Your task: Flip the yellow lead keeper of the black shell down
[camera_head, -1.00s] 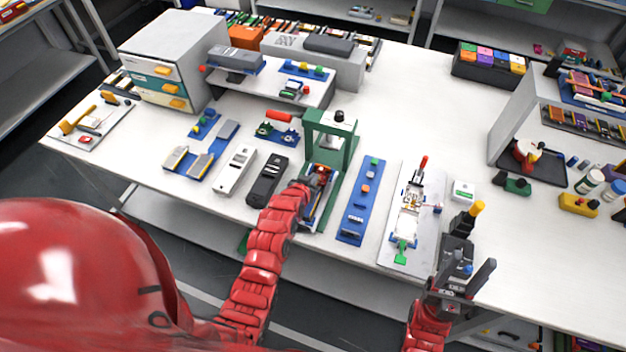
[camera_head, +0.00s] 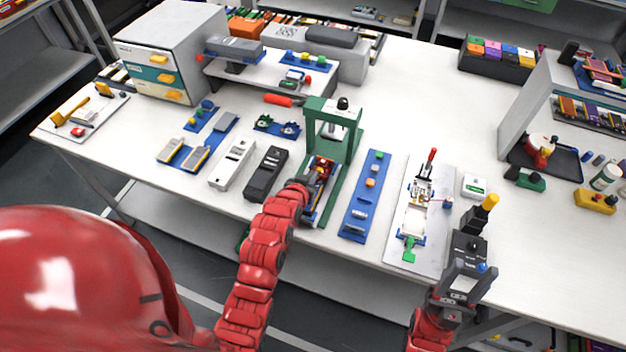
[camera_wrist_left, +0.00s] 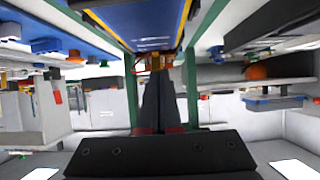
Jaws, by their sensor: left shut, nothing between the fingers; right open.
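A black shell (camera_head: 266,174) lies on the table beside a white one, left of the green press (camera_head: 351,150). I cannot make out a yellow lead keeper on it. My left gripper (camera_head: 322,168) is at the front of the press, low between its posts. The left wrist view shows its dark fingers (camera_wrist_left: 158,78) shut together with nothing between them. A small orange-yellow part (camera_wrist_left: 154,62) is right at their tips; I cannot tell whether they touch it. A blue plate with yellow edges (camera_wrist_left: 150,22) is close by. My right gripper (camera_head: 474,262) is open and empty near the front edge.
A white shell (camera_head: 233,166) lies left of the black one. A blue strip (camera_head: 352,218) and a white board with a fixture (camera_head: 432,240) lie right of the press. A black post with a yellow top (camera_head: 487,203) stands by my right gripper.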

